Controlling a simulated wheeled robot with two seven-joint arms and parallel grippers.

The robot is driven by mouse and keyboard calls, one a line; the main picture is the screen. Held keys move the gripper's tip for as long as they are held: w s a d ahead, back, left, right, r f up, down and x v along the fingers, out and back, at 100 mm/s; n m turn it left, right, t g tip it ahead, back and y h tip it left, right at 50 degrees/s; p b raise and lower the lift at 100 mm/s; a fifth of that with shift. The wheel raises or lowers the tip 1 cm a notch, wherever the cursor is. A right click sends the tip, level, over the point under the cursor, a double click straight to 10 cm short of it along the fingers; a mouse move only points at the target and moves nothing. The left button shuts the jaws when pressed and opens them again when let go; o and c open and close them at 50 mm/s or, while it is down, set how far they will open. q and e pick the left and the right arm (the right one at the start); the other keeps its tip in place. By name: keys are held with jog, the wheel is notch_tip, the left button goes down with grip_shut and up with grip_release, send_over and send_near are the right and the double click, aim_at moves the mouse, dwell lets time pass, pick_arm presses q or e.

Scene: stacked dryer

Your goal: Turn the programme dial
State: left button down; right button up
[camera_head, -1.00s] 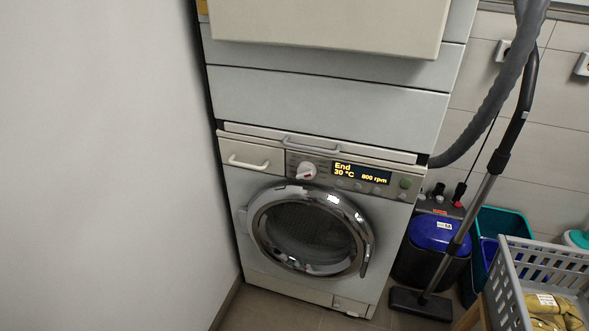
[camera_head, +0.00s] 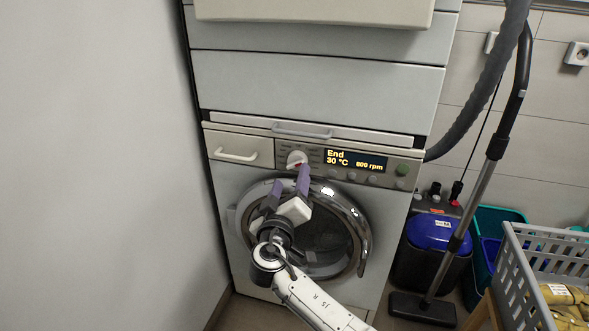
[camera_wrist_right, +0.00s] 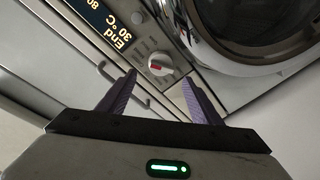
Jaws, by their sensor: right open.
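The programme dial (camera_head: 297,160) is a round white knob with a red mark, on the washer's control panel left of the lit display (camera_head: 355,163). The display reads End, 30 °C, 800 rpm. In the right wrist view the dial (camera_wrist_right: 160,65) lies ahead, between the lines of the two purple fingers. My right gripper (camera_head: 289,183) is open and empty, in front of the machine just below the dial. In the right wrist view the gripper (camera_wrist_right: 160,97) shows its fingers apart, with no visible contact with the dial. My left gripper is not in view.
The round chrome-rimmed door (camera_head: 362,230) is below the panel, behind my right arm. The detergent drawer (camera_head: 238,150) has a protruding handle, and a handled bar (camera_head: 302,131) runs above. A vacuum cleaner tube (camera_head: 480,210) and grey basket (camera_head: 530,285) stand to the right.

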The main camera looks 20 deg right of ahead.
aim_at(295, 165)
jog(key=x, duration=0.7)
jog(key=shift+b, duration=0.4)
jog(key=c, duration=1)
